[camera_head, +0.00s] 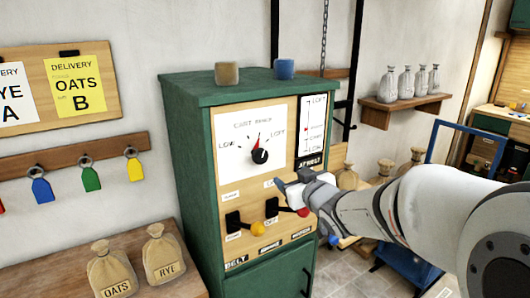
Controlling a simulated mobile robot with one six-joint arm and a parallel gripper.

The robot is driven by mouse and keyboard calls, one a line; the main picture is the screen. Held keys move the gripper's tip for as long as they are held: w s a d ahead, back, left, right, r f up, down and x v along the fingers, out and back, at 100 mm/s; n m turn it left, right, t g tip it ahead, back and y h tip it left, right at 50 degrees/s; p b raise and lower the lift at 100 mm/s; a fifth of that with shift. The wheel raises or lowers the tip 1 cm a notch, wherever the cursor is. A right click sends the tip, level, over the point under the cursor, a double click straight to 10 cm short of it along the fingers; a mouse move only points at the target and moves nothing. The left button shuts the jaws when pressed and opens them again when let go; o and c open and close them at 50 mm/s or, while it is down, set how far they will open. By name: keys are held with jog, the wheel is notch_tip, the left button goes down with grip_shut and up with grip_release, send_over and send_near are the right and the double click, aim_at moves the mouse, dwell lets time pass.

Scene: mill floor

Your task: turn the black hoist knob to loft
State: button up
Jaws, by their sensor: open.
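The black hoist knob (260,156) sits on a white dial plate (250,141) on the upper front of the green cabinet (200,150). The plate reads LOW on the left and LOFT on the right. The knob's own mark is too small to read surely. My gripper (285,187) is open, below and to the right of the knob and apart from it. It hides part of the lower panel.
Below the dial are switches with a yellow ball (257,228) and a red ball (303,211), the latter close by my gripper. A vertical LOFT scale (312,128) is at right. Sacks (111,270) sit on the left bench.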

aim_at(262, 158)
jog(key=w+a+r+y, duration=0.1)
jog(key=w+a, duration=0.1)
jog(key=a, duration=0.1)
jog(key=w+a+n+y+p, duration=0.1)
jog(key=w+a, duration=0.1)
jog(key=a, duration=0.1)
jog(key=w+a+r+n+y+p, duration=0.1)
jog(key=w+a+y, duration=0.1)
jog(key=w+a, duration=0.1)
jog(key=shift+w+r, duration=0.1)
jog(key=shift+r, duration=0.2)
jog(key=shift+d, duration=0.1)
